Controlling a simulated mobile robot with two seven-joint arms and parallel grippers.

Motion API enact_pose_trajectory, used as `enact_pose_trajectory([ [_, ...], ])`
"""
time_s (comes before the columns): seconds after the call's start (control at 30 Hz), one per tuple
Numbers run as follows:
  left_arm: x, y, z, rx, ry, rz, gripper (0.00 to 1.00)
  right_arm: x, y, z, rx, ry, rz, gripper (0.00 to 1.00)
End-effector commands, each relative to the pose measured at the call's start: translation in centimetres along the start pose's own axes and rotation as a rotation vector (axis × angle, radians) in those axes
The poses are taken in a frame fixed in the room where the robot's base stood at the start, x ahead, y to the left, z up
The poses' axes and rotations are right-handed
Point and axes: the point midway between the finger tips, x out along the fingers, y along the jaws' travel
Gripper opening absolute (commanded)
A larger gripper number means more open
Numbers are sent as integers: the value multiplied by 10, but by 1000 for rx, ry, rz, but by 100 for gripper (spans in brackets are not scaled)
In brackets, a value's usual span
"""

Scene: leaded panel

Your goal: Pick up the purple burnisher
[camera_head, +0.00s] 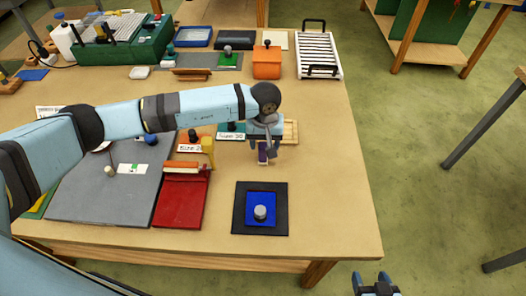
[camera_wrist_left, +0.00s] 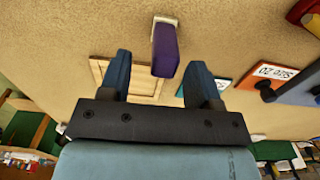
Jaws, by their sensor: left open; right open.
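The purple burnisher (camera_head: 262,152) is a small purple block with a pale end, on the table under my left arm's hand. In the left wrist view the burnisher (camera_wrist_left: 165,48) lies in line with the gap between my fingers, closer to the right finger, its pale end pointing away. My left gripper (camera_head: 265,144) is open above it; in the left wrist view the gripper (camera_wrist_left: 158,62) holds nothing. I cannot tell how high the fingertips are above the burnisher. My right gripper (camera_head: 376,281) is open and empty, off the table's front right edge.
A shallow wooden tray (camera_head: 291,131) lies beside the burnisher. A black mat (camera_head: 281,224) with a blue pad and grey knob is nearer. A red box (camera_head: 181,203) and grey board (camera_head: 75,200) lie left. An orange box (camera_head: 267,62) and white rack (camera_head: 318,56) stand behind. The table's right side is clear.

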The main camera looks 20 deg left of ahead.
Motion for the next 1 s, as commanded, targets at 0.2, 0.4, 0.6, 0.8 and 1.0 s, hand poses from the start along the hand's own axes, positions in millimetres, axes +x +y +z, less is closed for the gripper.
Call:
enact_pose_trajectory([
  [0.2,31,-4,0,-1,-4,1,57,-9,3,-13,0,3,8,62],
  [0.4,43,-5,-1,0,-2,3,57,-9,2,-13,2,1,9,62],
  [0.6,43,-5,-1,0,-1,3,48,-9,2,-11,3,-2,8,62],
  [0.8,43,-5,-1,0,-1,3,7,-9,2,-11,3,-3,8,62],
  [1.0,43,-5,-1,0,-1,3,6,-10,1,-12,4,-2,7,62],
])
